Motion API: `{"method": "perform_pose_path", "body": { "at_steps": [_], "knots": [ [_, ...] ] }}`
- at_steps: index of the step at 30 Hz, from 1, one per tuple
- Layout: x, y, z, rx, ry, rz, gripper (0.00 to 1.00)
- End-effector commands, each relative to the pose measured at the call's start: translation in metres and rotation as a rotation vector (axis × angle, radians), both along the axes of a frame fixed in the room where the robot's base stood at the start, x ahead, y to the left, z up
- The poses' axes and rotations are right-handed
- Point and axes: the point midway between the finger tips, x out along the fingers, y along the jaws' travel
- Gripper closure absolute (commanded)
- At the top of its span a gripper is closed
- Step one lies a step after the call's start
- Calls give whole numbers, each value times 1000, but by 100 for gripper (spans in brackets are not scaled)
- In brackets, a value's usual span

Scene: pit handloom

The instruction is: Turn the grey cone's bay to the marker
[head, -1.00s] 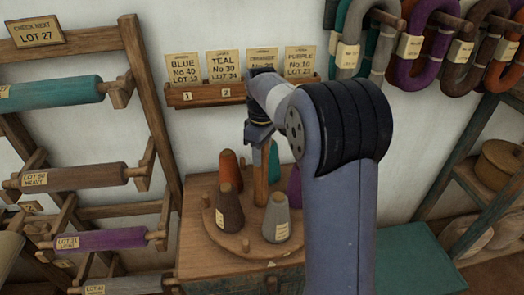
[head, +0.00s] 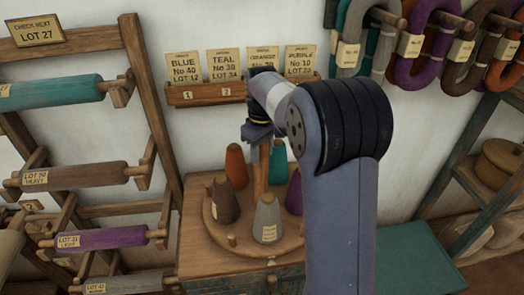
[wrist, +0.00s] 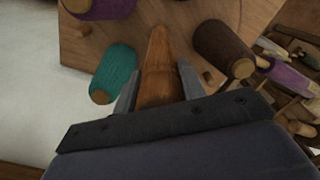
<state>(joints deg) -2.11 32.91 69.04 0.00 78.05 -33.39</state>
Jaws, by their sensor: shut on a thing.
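The grey cone (head: 267,219) stands upright at the front of a round wooden turntable (head: 244,245), with a pale label low on its side. Brown (head: 224,201), orange (head: 235,168), teal (head: 278,164) and purple (head: 294,191) cones stand around it. A wooden post (head: 262,168) rises from the middle. My gripper (head: 259,137) is at the post's upper part. In the wrist view, its fingers (wrist: 157,72) are shut on the post (wrist: 158,50), between the teal (wrist: 114,75) and brown (wrist: 222,48) cones.
The turntable sits on a wooden chest (head: 200,270). A rack with wound rollers (head: 75,176) stands close on the left. A card holder (head: 200,97) is on the wall behind. My arm hides the area right of the purple cone. A green-topped surface (head: 415,255) is at right.

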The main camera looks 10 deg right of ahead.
Motion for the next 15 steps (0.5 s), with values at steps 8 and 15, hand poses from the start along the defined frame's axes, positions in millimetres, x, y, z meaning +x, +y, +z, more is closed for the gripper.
{"method": "perform_pose_path", "body": {
  "at_steps": [8, 15],
  "knots": [
    [0, 0, 0, 0, 0, 0, 61],
    [0, 0, 0, 0, 0, 0, 41]
  ]
}}
